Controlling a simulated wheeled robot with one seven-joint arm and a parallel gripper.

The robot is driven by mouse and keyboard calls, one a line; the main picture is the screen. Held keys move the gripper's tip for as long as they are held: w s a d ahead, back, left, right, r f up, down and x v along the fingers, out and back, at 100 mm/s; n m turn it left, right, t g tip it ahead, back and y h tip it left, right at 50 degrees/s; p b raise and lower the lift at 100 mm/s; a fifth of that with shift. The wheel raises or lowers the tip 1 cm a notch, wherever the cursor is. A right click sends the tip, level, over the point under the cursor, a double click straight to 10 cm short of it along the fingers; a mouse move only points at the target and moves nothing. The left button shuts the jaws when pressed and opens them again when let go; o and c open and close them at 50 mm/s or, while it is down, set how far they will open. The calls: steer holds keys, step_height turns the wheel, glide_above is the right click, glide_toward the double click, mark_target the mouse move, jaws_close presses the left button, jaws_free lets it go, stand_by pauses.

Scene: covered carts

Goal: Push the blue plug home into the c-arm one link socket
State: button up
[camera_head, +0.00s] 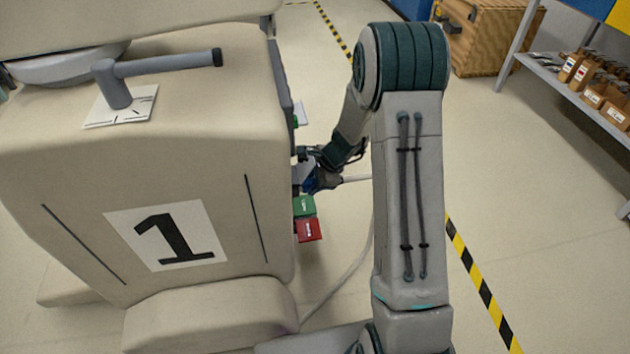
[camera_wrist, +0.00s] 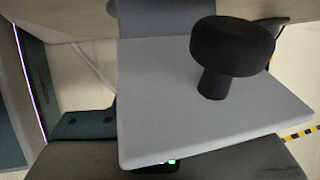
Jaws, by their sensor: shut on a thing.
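The covered cart marked 1 (camera_head: 225,150) stands at the left in the head view. My gripper (camera_head: 318,170) is at its right side, shut on the blue plug (camera_head: 310,185), of which only a small dark blue part shows. A pale cable runs right from near the gripper and behind my arm. The plug is close to the cart's side, but I cannot tell whether it touches or enters the socket. The socket face is hidden by the cart's edge and my gripper. Neither the plug nor the fingertips can be made out in the wrist view.
A green block (camera_head: 303,206) and a red block (camera_head: 308,230) stick out of the cart's side below the gripper. In the wrist view a black mushroom knob (camera_wrist: 233,47) stands over a grey panel (camera_wrist: 165,105), close to the camera. Floor right of my arm is clear up to a shelf (camera_head: 580,85).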

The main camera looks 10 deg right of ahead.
steer(key=o, duration=1.3)
steer(key=shift+a, duration=0.1)
steer(key=p+v, duration=0.5)
steer(key=v, duration=0.8)
steer(key=shift+r, duration=0.35)
